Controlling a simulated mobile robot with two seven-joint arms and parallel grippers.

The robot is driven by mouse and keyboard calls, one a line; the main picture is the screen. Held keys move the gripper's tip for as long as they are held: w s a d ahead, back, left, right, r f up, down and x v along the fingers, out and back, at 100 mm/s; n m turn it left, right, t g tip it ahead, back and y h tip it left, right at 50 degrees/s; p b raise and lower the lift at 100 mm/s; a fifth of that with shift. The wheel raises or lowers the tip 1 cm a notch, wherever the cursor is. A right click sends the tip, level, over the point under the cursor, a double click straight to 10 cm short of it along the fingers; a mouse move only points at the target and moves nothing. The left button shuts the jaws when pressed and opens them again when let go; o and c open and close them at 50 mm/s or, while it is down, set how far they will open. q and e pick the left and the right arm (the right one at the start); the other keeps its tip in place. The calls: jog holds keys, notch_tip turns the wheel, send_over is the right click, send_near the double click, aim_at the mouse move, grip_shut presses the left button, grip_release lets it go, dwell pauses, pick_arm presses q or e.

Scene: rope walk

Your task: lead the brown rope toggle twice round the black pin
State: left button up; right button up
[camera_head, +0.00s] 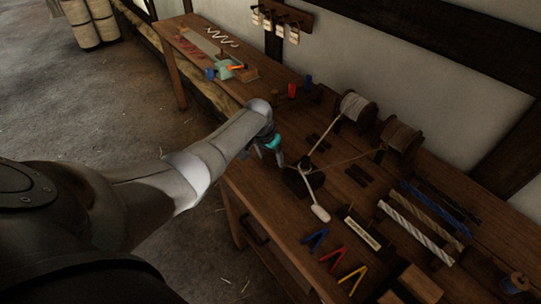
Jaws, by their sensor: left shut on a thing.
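My left gripper (277,158) is shut at the left side of the black block and pin (303,165). The brown rope (352,157) runs from the brown spool (400,136) leftward past the pin towards my fingertips. The brown toggle is too small and covered to make out in the jaws. A white rope (326,134) comes from the white spool (356,107) to the pin and ends in a white toggle (320,213) lying towards the bench's front. How the ropes lie round the pin is too small to tell. My right gripper is not in view.
The wooden bench (262,206) has blue, red and yellow V-shaped pieces (332,258) near its front edge. Thick rope samples (420,230) lie at the right. Red and blue pegs (299,87) stand behind my gripper. Another bench part with tools (225,70) is farther back.

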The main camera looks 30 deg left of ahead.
pick_arm(q)
jog(key=shift+f, duration=0.25)
jog(key=o, duration=1.2)
jog(key=shift+o, duration=0.2)
jog(key=shift+r, duration=0.1)
jog(key=shift+s+r+p, duration=0.1)
jog(key=shift+r+p, duration=0.25)
jog(key=shift+r, duration=0.2)
jog(key=p+v, duration=0.4)
jog(key=v, duration=1)
